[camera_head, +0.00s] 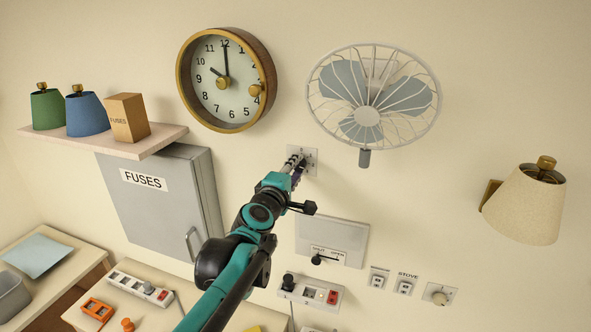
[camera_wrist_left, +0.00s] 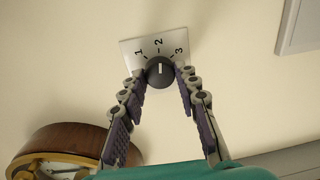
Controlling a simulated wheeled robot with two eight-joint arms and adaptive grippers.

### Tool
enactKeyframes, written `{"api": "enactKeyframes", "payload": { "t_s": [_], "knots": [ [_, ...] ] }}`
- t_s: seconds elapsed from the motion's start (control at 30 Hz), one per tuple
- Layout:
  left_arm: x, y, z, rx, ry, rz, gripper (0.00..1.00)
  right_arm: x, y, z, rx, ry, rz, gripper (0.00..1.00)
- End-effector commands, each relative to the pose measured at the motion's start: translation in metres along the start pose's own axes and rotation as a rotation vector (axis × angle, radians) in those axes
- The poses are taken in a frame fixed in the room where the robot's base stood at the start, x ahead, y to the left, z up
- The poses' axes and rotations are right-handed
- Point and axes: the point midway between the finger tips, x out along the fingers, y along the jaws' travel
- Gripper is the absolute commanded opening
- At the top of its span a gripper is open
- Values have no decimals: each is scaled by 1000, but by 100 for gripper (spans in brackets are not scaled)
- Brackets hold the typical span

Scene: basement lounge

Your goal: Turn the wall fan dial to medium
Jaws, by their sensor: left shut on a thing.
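The fan dial is a dark round knob (camera_wrist_left: 159,72) on a white wall plate (camera_wrist_left: 130,48) marked 1, 2 and 3. Its white pointer line points about at the 2. In the head view the plate (camera_head: 311,161) is on the wall below the clock and left of the wall fan (camera_head: 368,118); the knob there is hidden by my gripper. My left gripper (camera_wrist_left: 160,77) is shut on the knob, one finger on each side. It also shows in the head view (camera_head: 294,163), reaching up to the plate. My right gripper is not in view.
A round clock (camera_head: 225,85) hangs above left of the plate. A grey fuse box (camera_head: 150,200) and a shelf (camera_head: 150,142) are to the left. A lamp (camera_head: 525,205) is far right.

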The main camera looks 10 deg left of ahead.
Motion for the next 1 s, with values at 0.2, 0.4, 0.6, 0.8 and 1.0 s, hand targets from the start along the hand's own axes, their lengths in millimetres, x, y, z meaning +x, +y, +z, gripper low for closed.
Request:
{"api": "enactKeyframes", "payload": {
  "t_s": [0.2, 0.4, 0.6, 0.8, 1.0],
  "knots": [
    [0, -1, 1, -1, -2, -1, 39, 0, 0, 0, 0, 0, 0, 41],
    [0, 0, 0, -1, -2, -1, 52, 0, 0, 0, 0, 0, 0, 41],
    [-2, 0, 0, -1, -1, -1, 52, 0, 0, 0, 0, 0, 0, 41],
    [-26, 0, 0, -2, -1, -1, 52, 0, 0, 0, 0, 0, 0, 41],
    [-68, -1, 0, -2, -1, -1, 52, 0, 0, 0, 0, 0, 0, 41]
  ]
}}
